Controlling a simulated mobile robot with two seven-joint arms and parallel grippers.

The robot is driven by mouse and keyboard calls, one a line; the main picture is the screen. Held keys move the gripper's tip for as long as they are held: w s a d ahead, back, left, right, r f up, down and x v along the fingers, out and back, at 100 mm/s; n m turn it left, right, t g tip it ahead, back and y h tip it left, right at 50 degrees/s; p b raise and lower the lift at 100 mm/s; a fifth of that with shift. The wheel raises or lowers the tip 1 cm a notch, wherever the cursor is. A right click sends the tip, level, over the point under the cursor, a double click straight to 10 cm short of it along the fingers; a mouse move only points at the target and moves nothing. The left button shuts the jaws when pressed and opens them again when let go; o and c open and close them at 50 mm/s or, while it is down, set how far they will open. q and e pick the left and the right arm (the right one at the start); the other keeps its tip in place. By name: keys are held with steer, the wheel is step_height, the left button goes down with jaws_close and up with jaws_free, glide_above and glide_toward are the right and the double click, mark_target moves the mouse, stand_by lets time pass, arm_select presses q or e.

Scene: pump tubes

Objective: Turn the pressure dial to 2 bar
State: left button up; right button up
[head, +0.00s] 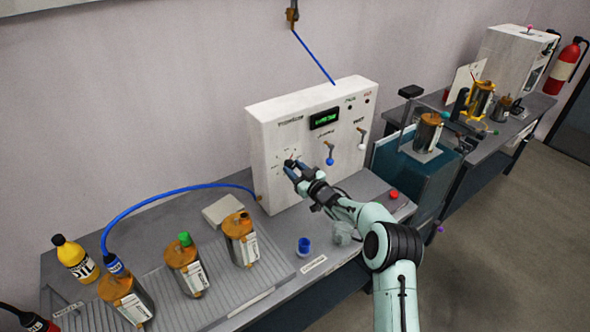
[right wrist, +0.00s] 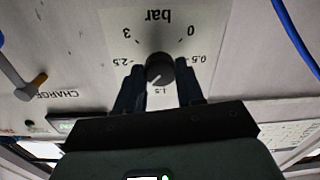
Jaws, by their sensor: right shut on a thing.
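The pressure dial (right wrist: 160,68) is a round black knob with a white pointer line, on a white panel printed "bar". My right gripper (right wrist: 159,84) is shut on the dial, one dark blue finger on each side. In the head view my right gripper (head: 291,169) covers most of the dial on the white box (head: 276,140). My left gripper is not in view.
A blue hose (head: 155,197) runs left from the box. Several metal canisters stand on the grey tray (head: 205,310). A blue cup (head: 304,246) and a red button (head: 394,194) are near my arm.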

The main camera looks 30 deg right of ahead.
steer(key=o, duration=1)
steer(key=shift+o, duration=0.2)
steer(key=shift+s+f, duration=0.1)
steer(key=shift+s, duration=0.15)
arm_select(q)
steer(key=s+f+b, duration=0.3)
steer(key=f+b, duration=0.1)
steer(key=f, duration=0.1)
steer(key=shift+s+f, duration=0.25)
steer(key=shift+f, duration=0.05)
arm_select(e)
steer(key=s+d, duration=0.1)
steer(key=s, duration=1.1)
steer(key=shift+s+d, duration=0.2)
steer(key=shift+s, duration=0.2)
